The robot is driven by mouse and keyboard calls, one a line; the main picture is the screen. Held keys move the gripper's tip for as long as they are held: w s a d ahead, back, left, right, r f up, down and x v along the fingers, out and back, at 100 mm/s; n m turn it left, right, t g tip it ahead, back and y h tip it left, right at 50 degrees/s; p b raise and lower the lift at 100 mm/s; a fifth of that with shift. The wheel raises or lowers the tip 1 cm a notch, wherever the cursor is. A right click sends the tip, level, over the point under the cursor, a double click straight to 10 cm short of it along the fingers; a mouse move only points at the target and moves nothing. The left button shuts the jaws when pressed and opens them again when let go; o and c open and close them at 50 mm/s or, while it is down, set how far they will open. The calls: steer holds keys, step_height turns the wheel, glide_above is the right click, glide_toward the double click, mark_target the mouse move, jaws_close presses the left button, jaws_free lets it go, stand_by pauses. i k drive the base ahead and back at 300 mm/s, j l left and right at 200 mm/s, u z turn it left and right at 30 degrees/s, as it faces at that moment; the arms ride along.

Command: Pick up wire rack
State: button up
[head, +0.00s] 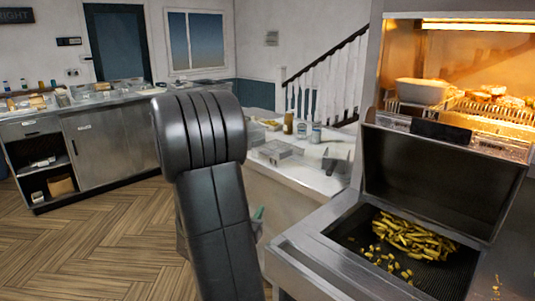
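A wire rack (497,112) shows in the head view at the right, inside a lit warming cabinet (375,60). Its thin upright wires run along the front. Golden fried pieces (492,93) lie on or behind it, and a pale tub (421,91) stands at its left. The right end of the rack runs towards the picture edge. My black arm rises in the middle of the view, to the left of the cabinet and apart from the rack. My gripper is not in view, so its state does not show.
Below the cabinet, a steel chip station (310,262) holds chips (412,238) in a dark well. A cluttered white counter (300,172) stands behind my arm. A steel bench (112,150) lines the left wall. The wooden floor (100,245) at left is clear.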

mark_target(286, 154)
steer(key=i+j+z, duration=0.2)
steer(key=j, duration=0.4)
steer(key=j+z, duration=0.2)
steer(key=j, duration=0.45)
steer(key=i+j+z, duration=0.15)
steer(key=j, duration=0.5)
steer(key=i+j+z, duration=0.2)
steer(key=i+j, duration=0.15)
steer(key=i, duration=0.2)
steer(key=i+j+z, duration=0.2)
steer(key=i+j, duration=0.2)
steer(key=i, duration=0.1)
